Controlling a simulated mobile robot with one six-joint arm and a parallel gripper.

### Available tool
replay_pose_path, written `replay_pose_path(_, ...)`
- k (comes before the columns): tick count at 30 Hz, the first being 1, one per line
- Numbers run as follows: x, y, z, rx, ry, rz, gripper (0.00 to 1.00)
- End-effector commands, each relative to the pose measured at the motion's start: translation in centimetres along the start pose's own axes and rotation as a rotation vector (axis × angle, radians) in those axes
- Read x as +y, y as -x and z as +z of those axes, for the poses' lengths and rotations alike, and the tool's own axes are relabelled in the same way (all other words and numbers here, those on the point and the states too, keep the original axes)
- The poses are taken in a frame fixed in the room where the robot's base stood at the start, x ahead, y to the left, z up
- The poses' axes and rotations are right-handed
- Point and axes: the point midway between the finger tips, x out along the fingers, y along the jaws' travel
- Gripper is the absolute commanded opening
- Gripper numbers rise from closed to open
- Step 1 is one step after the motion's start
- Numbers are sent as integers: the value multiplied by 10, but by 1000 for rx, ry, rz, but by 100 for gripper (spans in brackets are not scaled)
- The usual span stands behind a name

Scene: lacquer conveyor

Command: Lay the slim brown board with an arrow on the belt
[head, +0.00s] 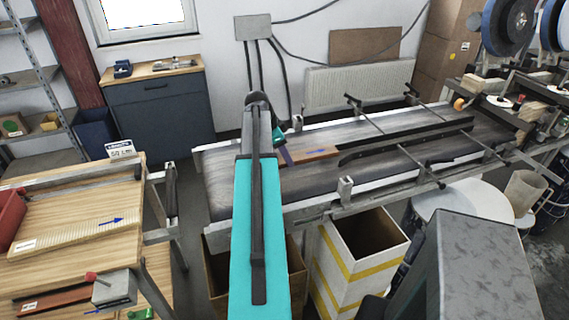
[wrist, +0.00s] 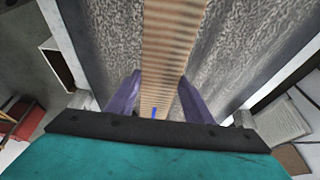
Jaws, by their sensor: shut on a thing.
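The slim brown board (head: 315,154) is over the conveyor belt (head: 232,188) in the head view, lying roughly along the belt's length. A small blue arrow mark shows on it. In the wrist view the board (wrist: 170,45) runs away from me between the two purple fingers, with a blue mark near them. My gripper (head: 285,154) is shut on the board's near end; its fingers (wrist: 158,98) stand on either side of it. The belt (wrist: 105,40) is below the board. I cannot tell whether the board touches the belt. My arm hides part of the belt.
Dark guide rails (head: 410,144) and crossbars (head: 385,133) stand over the belt to the right of the board. A wooden table (head: 60,225) with a ribbed, arrow-marked panel is at left. A yellow-striped bin (head: 345,275) stands below the belt's front. The belt's left end is clear.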

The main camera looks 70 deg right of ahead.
Motion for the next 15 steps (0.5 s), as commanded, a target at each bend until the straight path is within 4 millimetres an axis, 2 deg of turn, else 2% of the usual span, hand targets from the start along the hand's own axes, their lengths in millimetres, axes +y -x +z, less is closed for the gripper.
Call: replay_pose_path(15, 0, -29, 12, 1, 0, 0, 15)
